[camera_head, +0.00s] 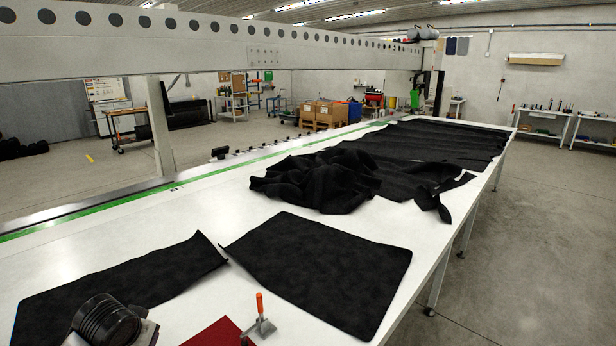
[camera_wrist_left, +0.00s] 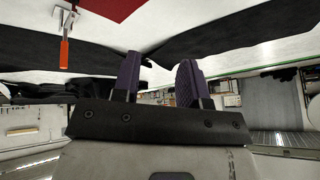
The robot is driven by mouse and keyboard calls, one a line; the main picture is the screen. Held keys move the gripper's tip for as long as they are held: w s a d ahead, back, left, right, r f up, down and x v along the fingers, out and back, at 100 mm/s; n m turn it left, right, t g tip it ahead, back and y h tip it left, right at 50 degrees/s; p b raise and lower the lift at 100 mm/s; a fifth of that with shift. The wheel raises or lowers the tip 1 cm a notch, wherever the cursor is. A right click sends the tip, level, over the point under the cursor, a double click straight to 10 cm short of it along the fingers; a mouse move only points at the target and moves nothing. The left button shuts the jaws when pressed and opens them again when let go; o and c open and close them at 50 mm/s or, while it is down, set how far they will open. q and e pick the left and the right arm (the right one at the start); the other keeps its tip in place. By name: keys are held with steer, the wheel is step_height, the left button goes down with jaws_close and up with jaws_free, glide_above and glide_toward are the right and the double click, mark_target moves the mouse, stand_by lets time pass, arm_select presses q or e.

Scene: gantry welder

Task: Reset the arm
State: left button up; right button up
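In the left wrist view my left gripper (camera_wrist_left: 158,62) has its two purple-lined fingers apart, with nothing visible between them. It is above or near the white table, and the black sheet (camera_wrist_left: 230,35) shows beyond the fingertips. In the head view a black ribbed part, which looks like my left arm, is at the lower left over a flat black sheet (camera_head: 130,272). The fingers do not show there. My right arm and gripper are not in view.
The long white table (camera_head: 205,210) holds another flat black sheet (camera_head: 325,265), a crumpled black heap (camera_head: 315,182), a red piece (camera_head: 215,333) and an orange-handled tool (camera_head: 260,312). A perforated beam (camera_head: 200,45) spans above. Bare table lies between the sheets and heap.

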arm_select(q)
steer(key=s+d+r+m+t, duration=0.2)
steer(key=d+r+m+t, duration=0.2)
steer(key=d+r, duration=0.3)
steer(key=s+d+f+t, duration=0.2)
steer(key=s+d+f, duration=0.1)
steer(key=s+d, duration=0.25)
steer(key=s+d+f+n+g+h, duration=0.15)
steer(key=s+f+g, duration=0.25)
steer(key=s+f, duration=1.05)
steer(key=s+d+f+n+g+h, duration=0.1)
steer(key=s+d+f+g, duration=0.25)
steer(key=s+f, duration=1.05)
step_height(320, 180, up, 28)
steer(key=s+p, duration=0.2)
steer(key=p, duration=2.3)
steer(key=shift+s+a+r+g, duration=0.15)
steer(key=shift+a+g, duration=0.1)
steer(key=shift+g, duration=0.1)
steer(key=shift+y, duration=0.25)
